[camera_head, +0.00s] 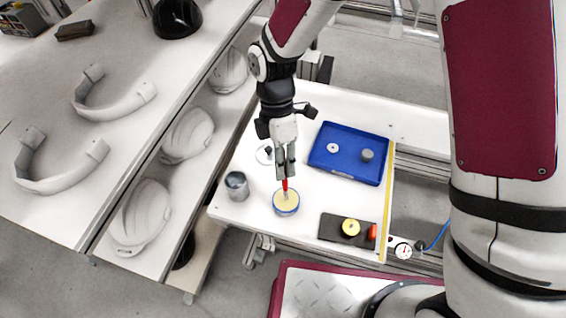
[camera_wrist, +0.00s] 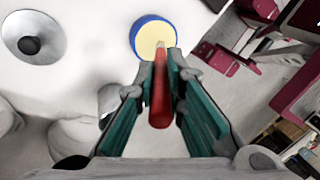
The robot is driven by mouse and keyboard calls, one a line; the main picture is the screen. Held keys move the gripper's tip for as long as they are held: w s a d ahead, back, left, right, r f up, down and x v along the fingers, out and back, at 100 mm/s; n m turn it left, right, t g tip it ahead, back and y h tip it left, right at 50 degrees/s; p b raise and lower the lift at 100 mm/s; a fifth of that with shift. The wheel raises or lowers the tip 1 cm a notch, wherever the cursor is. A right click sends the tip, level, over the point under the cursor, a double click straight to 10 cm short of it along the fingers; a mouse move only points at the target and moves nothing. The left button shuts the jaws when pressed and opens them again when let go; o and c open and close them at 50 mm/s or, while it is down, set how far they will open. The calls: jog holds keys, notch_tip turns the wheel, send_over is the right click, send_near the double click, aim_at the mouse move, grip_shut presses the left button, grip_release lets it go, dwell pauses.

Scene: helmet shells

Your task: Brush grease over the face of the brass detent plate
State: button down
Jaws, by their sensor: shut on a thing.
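My gripper (camera_head: 285,165) is shut on a red-handled brush (camera_head: 285,184), which points down. The brush also shows between the fingers in the wrist view (camera_wrist: 160,95). Its tip is at a round blue tin (camera_head: 287,209) filled with pale yellow grease (camera_head: 286,200); I cannot tell whether it touches the grease. In the wrist view the tin (camera_wrist: 136,36) lies just beyond the fingertips. A yellow brass disc, seemingly the detent plate (camera_head: 351,228), lies on a dark block (camera_head: 331,230) to the right of the tin. Its face is uncovered and apart from the brush.
A grey metal cup (camera_head: 237,186) stands left of the tin. A blue tray (camera_head: 328,164) with a white ring and a grey cylinder lies behind. A red cylinder (camera_head: 372,232) is beside the brass disc. White helmet shells (camera_head: 140,215) sit on a shelf at left.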

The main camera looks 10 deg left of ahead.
jog(key=shift+f+b, duration=0.3)
jog(key=shift+f, duration=0.25)
dwell(1.4)
jog(key=shift+r+p, duration=1.1)
jog(key=shift+r, duration=2.45)
